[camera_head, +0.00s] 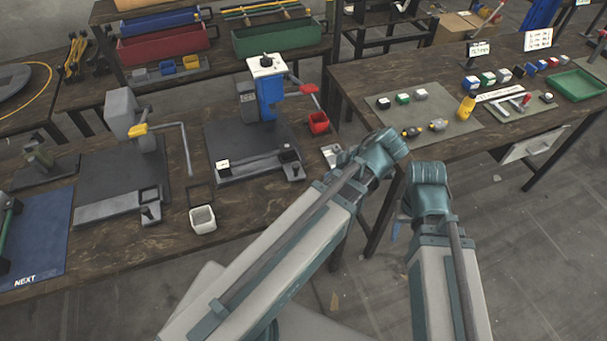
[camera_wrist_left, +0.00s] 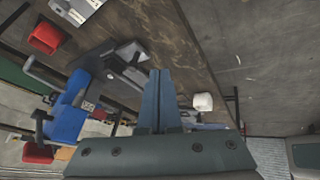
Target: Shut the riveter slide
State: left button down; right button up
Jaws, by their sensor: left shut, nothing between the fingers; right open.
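The blue press (camera_head: 268,98) with a white top and a red handle stands on a dark base plate (camera_head: 228,138), apparently the riveter. A pale slide rail (camera_head: 245,168) with dark blocks lies along the plate's front; how far it is open I cannot tell. In the left wrist view the blue press (camera_wrist_left: 68,122) is at the left and its dark slide parts (camera_wrist_left: 125,68) lie just beyond my fingertips. My left gripper (camera_wrist_left: 160,74) is shut and empty; contact is unclear. My right gripper (camera_head: 396,229) is open, mostly hidden below its wrist, off the bench.
A grey press (camera_head: 120,108) with a yellow handle stands left of the blue one. A white bin (camera_head: 203,220) sits at the bench's front edge, a red bin (camera_head: 319,122) right of the press. Another table (camera_head: 450,75) holds small parts at right.

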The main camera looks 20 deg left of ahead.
pick_arm(q)
jog(key=n, duration=0.2)
jog(key=a+n, duration=0.1)
jog(key=n, duration=0.1)
jog(key=shift+w+a+y, duration=0.2)
jog(key=shift+w+y, duration=0.2)
jog(key=b+x, duration=0.9)
jog(key=x, duration=0.1)
jog(key=shift+f, duration=0.25)
jog(key=shift+w+a+r, duration=0.25)
jog(key=shift+w+a, duration=0.55)
jog(key=shift+w, duration=0.1)
jog(key=shift+w+a, duration=0.55)
jog(key=shift+a, duration=0.05)
jog(key=w+a, duration=1)
jog(key=a, duration=0.1)
jog(key=shift+w, duration=0.4)
jog(key=shift+w+a+r, duration=0.1)
jog(key=shift+a, duration=0.05)
jog(key=shift+p, duration=0.3)
